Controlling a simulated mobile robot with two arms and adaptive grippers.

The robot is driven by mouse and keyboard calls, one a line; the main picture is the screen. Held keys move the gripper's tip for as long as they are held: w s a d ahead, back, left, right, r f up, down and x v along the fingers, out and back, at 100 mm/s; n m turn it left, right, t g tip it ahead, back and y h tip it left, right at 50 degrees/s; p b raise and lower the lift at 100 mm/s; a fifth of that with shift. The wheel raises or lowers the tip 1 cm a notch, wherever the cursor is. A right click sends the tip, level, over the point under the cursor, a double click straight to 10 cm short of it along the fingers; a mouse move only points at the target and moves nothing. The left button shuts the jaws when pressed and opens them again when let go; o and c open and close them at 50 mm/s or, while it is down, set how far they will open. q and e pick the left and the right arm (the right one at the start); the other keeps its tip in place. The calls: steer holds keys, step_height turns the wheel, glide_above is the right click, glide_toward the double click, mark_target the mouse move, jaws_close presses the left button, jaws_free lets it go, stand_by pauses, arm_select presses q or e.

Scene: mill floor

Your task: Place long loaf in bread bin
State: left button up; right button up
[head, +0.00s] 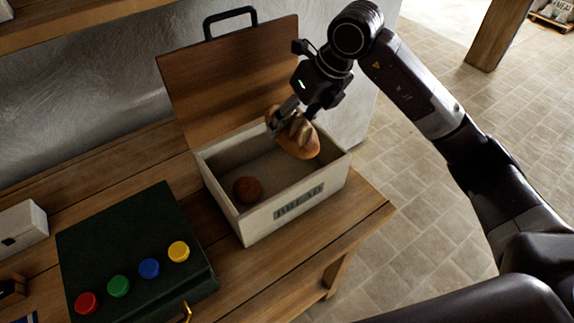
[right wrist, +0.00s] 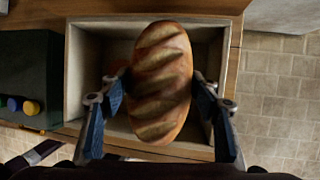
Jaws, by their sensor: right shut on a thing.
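The long loaf (head: 303,141) is golden brown with slashes across its crust. My right gripper (head: 289,124) is shut on the loaf, and it holds it over the right part of the open bread bin (head: 270,216). In the right wrist view the loaf (right wrist: 160,80) sits between the two fingers, with the bin (right wrist: 75,70) below it. The bin is a pale box marked BREAD, with its wooden lid (head: 225,75) raised at the back. A round brown loaf (head: 247,190) lies inside at the front left. My left gripper is not in view.
The bin stands near the right end of a wooden table (head: 365,205). A dark green box (head: 130,235) with red, green, blue and yellow knobs is to its left. A white box (head: 20,230) is at the far left. Tiled floor (head: 400,180) lies beyond the table's right edge.

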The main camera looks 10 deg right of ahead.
step_height(320, 180, down, 14)
steer(key=shift+f+p, duration=0.1)
steer(key=shift+p, duration=1.15)
steer(key=shift+f, duration=0.1)
steer(key=o, duration=1)
steer(key=shift+o, duration=0.2)
